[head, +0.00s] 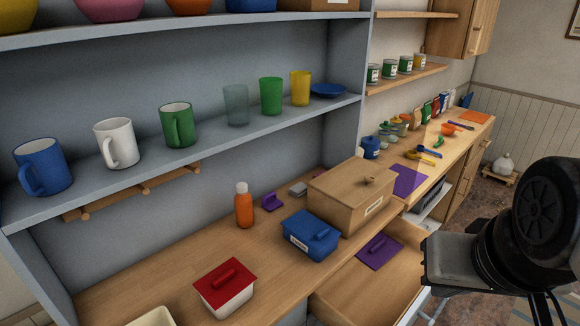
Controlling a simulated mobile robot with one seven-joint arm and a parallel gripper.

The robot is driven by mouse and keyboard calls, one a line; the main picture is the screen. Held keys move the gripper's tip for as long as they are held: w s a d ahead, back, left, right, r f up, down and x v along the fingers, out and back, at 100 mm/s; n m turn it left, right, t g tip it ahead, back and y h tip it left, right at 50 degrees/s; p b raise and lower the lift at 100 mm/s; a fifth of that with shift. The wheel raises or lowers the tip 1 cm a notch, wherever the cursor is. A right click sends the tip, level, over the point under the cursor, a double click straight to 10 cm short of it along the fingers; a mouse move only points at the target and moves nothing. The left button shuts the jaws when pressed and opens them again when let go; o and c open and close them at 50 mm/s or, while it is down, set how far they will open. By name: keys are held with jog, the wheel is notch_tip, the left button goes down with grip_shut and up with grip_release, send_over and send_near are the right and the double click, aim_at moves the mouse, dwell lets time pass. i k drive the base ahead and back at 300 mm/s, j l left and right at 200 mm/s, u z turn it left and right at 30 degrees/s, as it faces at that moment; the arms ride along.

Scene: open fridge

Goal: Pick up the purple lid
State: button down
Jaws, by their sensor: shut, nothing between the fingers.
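A flat purple lid (380,251) with a raised handle on top lies in the open wooden drawer (368,292), near its back. My gripper (432,262) is at the right, with its grey end pointing left. It appears shut and empty, and looks apart from the lid, a little to its right in the picture. A flat purple mat (408,180) lies farther right on the counter.
On the counter are a red-lidded white box (225,289), an orange bottle (243,206), a blue lidded box (311,237) and a wooden box (352,196). Several mugs and cups stand on the shelf (225,146) above. The drawer floor in front of the lid looks clear.

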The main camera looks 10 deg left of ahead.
aim_at(382, 248)
jog(key=u, duration=2.3)
jog(key=k+l, duration=0.35)
jog(key=l, duration=0.2)
jog(key=k+l, duration=0.3)
jog(key=l, duration=0.2)
jog(key=k+l, duration=0.35)
jog(key=l, duration=0.2)
jog(key=k+l, duration=0.1)
jog(key=l, duration=0.25)
jog(key=k+l+u, duration=0.1)
jog(key=l, duration=0.3)
jog(key=k+l, duration=0.1)
jog(key=l, duration=1.1)
jog(key=i+l, duration=0.15)
jog(key=l, duration=0.7)
jog(key=j+u, duration=0.05)
